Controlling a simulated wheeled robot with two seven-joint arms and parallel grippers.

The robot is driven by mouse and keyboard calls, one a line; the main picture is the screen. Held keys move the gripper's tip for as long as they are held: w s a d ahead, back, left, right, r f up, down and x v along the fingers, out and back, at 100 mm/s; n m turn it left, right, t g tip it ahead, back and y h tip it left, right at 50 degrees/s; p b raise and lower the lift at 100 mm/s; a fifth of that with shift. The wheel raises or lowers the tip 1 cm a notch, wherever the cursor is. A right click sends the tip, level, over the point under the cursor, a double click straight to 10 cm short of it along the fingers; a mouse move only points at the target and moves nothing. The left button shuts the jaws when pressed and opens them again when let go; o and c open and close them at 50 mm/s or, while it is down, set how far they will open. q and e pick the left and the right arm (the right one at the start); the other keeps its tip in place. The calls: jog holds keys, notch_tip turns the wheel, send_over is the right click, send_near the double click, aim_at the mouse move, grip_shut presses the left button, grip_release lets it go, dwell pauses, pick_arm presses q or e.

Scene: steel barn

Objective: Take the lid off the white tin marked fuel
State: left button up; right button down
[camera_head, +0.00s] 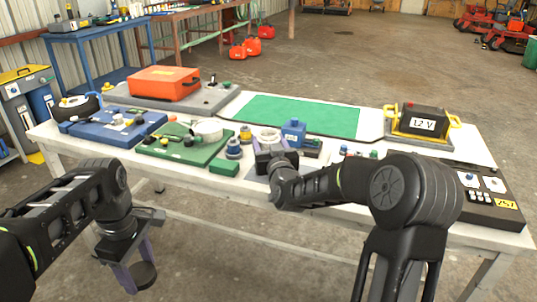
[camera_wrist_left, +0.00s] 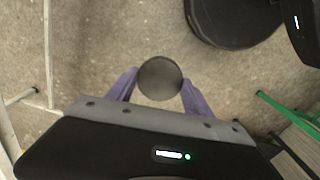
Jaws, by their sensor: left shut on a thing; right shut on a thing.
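My left gripper (camera_head: 135,270) hangs in front of the table, over the floor, shut on a dark round disc (camera_head: 143,277) that looks like a lid. In the left wrist view the disc (camera_wrist_left: 160,78) sits between the two purple fingers. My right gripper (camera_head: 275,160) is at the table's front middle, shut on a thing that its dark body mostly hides. A whitish round tin (camera_head: 268,135) with an open-looking top shows just behind it. No fuel marking is readable, so I cannot be sure this is the named tin.
A green tray (camera_head: 172,153) with small parts lies left of my right gripper. A blue block (camera_head: 293,131) stands close behind it. A green mat (camera_head: 300,114), a 12 V battery (camera_head: 423,121) and an orange case (camera_head: 164,83) are farther back on the white table (camera_head: 80,152).

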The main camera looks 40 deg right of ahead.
jog(key=shift+r, duration=0.1)
jog(key=shift+f, duration=1.85)
jog(key=shift+f+b, duration=0.2)
jog(key=shift+b, duration=0.15)
jog(key=shift+c, duration=2.2)
grip_release()
jog(key=shift+s+r+p, duration=0.1)
jog(key=shift+r+p, duration=0.1)
jog(key=shift+p, duration=0.1)
jog(key=b+v, duration=0.1)
jog(key=v, duration=1.1)
jog(key=shift+f, duration=0.1)
